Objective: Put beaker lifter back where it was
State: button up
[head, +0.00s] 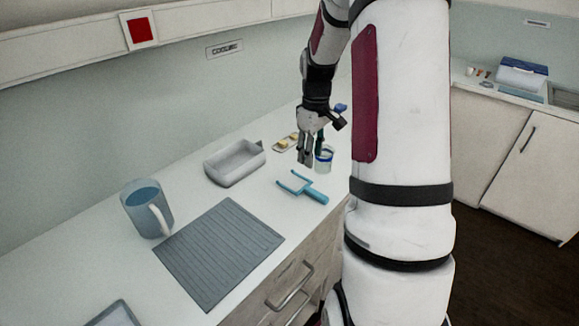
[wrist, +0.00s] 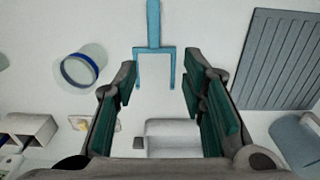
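The beaker lifter, a light-blue two-pronged fork with a straight handle (head: 316,196), lies flat on the white counter between the ribbed grey mat and the small beaker. In the wrist view the beaker lifter (wrist: 153,25) shows at the top middle, its prongs pointing down the picture toward my gripper. My gripper (head: 306,160) points downward above the counter, behind the lifter in the head view. In the wrist view my gripper (wrist: 160,88) has its fingers wide apart, with nothing held between them. The prong ends show in the gap between the fingers; contact is not visible.
A small blue-banded beaker (head: 324,158) stands right of my gripper. A pale open tray (head: 235,163) stands to the left. A blue jug (head: 148,208) and the grey ribbed mat (head: 220,250) are nearer. A small yellow-topped dish (head: 286,143) lies behind.

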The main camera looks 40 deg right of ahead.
jog(key=s+a+r+t+h, duration=0.1)
jog(key=s+a+r, duration=0.1)
jog(key=a+r, duration=0.65)
jog(key=s+a+r+t, duration=0.2)
jog(key=s+a+r, duration=0.1)
jog(key=a+r, duration=0.55)
jog(key=s+a+r+m+t+y, duration=0.1)
jog(key=s+a+r+t, duration=0.1)
jog(key=s+a, duration=1)
jog(key=shift+a+m, duration=0.25)
jog(key=shift+m, duration=0.05)
jog(key=shift+r, duration=0.1)
